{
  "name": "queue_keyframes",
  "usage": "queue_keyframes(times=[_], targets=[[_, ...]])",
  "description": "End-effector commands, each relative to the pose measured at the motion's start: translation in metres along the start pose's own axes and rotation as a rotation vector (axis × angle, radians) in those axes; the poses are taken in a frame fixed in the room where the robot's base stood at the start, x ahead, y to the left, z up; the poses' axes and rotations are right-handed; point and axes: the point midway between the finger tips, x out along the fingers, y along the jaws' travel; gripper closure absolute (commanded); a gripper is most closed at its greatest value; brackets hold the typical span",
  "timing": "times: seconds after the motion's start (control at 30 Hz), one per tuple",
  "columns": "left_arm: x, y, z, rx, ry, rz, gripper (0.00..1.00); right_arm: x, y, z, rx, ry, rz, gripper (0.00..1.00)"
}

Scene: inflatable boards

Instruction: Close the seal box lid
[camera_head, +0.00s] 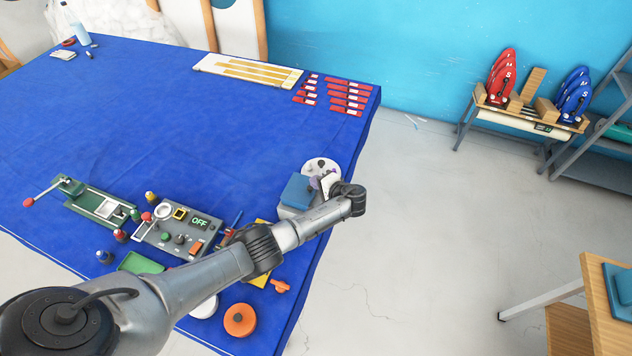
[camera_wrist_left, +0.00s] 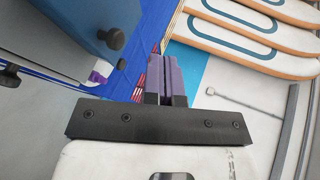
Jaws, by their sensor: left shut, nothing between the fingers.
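The seal box (camera_head: 293,211) is a small light-grey box near the right edge of the blue table. Its blue lid (camera_head: 297,190) shows on top; I cannot tell whether it is fully down. In the left wrist view, a blue panel with dark knobs (camera_wrist_left: 78,30) fills the upper left, close to the fingers. My left gripper (camera_head: 316,182) is beside the right side of the box, partly hidden by its own wrist. Its purple fingers (camera_wrist_left: 170,74) are shut together with nothing between them. I see no clear contact with the lid. My right gripper is not in view.
A grey control panel (camera_head: 178,233) reading OFF, a green clamp fixture (camera_head: 103,205) and an orange roll (camera_head: 240,320) occupy the front table. Red tags (camera_head: 347,97) lie at the back right. The table's middle is clear.

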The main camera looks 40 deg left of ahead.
Motion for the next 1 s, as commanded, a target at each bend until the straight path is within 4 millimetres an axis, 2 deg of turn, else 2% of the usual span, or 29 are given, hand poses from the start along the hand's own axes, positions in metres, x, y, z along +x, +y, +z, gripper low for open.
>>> queue_keyframes(times=[0.03,0.2,0.43,0.7,1.0], targets=[[-0.013,0.005,-0.001,0.000,0.006,0.003,1.00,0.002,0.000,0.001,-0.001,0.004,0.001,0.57],[-0.048,0.009,-0.002,-0.001,0.005,0.003,1.00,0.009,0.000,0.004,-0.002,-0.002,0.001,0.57],[-0.082,0.011,-0.002,0.000,0.003,0.002,1.00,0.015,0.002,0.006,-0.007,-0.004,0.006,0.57],[-0.098,0.011,-0.002,0.000,0.001,0.001,1.00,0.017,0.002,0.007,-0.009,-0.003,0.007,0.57],[-0.099,0.016,-0.007,0.035,0.029,0.030,1.00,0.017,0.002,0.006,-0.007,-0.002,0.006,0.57]])
